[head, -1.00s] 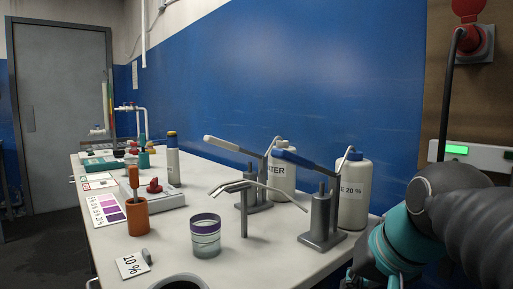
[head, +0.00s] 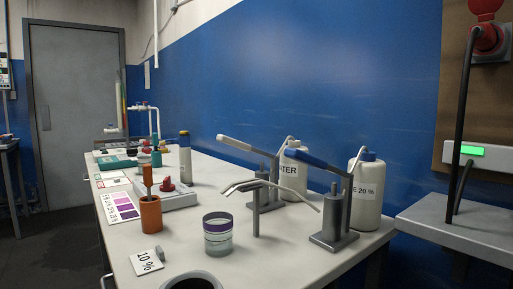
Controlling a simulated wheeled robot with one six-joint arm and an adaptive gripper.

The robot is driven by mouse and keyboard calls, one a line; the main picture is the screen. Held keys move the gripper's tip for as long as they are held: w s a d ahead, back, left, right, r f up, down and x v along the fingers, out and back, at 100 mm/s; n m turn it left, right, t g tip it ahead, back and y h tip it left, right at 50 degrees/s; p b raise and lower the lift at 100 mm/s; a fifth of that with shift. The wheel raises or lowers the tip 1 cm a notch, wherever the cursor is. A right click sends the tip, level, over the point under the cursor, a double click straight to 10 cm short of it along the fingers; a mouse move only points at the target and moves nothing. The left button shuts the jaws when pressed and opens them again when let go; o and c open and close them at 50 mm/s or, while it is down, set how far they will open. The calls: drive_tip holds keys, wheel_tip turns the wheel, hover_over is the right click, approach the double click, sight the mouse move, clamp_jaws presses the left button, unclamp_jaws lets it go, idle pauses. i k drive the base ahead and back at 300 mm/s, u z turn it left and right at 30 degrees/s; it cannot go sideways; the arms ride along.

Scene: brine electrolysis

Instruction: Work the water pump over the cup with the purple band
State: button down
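The cup with the purple band (head: 218,240) is a clear cup standing upright on the bench, with its band at the rim. The water pump (head: 264,196) has a grey body and a raised lever with a white grip (head: 234,143). Behind it stands the white bottle marked "...TER" (head: 294,172), partly hidden by the pumps. Thin metal spouts (head: 240,186) reach left and end near and above the cup; I cannot tell if one is straight over it. My gripper is out of view.
A second pump (head: 334,218) with a blue grip stands to the right, by a bottle marked "E 20 %" (head: 367,195). An orange holder (head: 151,214), a "10 %" card (head: 147,261) and a dark-mouthed container (head: 192,283) surround the cup. A grey shelf (head: 460,222) is at right.

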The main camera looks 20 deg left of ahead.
sight(227, 140)
drive_tip(key=k, duration=0.5)
drive_tip(key=z, duration=0.8)
drive_tip(key=i, duration=0.85)
drive_tip(key=u, duration=1.8)
